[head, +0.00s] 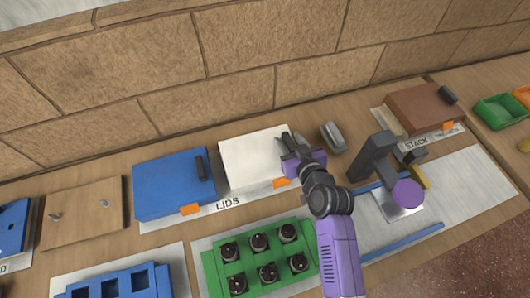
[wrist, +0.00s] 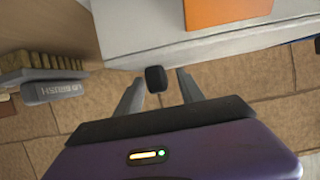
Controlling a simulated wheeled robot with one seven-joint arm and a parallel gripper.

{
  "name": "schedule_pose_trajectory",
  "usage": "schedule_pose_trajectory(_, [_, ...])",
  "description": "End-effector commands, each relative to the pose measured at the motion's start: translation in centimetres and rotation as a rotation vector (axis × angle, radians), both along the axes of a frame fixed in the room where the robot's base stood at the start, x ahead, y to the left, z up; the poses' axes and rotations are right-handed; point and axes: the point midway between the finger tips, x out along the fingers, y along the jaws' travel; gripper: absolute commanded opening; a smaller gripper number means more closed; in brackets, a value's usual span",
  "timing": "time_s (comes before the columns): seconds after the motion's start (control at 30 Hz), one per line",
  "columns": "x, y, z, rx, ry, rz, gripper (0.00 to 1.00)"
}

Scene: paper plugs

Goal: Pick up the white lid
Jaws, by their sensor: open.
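The white lid (head: 250,157) lies in the LIDS area, right of the blue lid, with an orange tag at its front edge. My gripper (head: 290,148) is at the lid's right edge. In the wrist view the white lid (wrist: 150,28) fills the top, and its black handle (wrist: 156,78) shows between the two spread fingertips of my gripper (wrist: 158,84). The gripper is open, with a gap seen on each side of the handle. In the head view my gripper and wrist hide the handle.
A blue lid (head: 174,186) lies left of the white one. A grey brush (head: 333,137) lies just right of my gripper; it also shows in the wrist view (wrist: 55,91). A green block with black knobs (head: 210,270) is in front. A stone wall (head: 240,60) stands behind.

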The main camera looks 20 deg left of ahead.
Motion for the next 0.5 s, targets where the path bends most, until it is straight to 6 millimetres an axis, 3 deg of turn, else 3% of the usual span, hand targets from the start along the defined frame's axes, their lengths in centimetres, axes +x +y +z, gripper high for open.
schedule_pose_trajectory(0.17, [0.00,0.01,-0.03,0.000,0.000,0.000,0.45])
schedule_pose_trajectory(0.4, [0.00,0.01,-0.01,0.000,0.000,0.000,0.02])
schedule_pose_trajectory(0.5, [-0.01,0.01,-0.01,0.000,0.000,0.000,0.00])
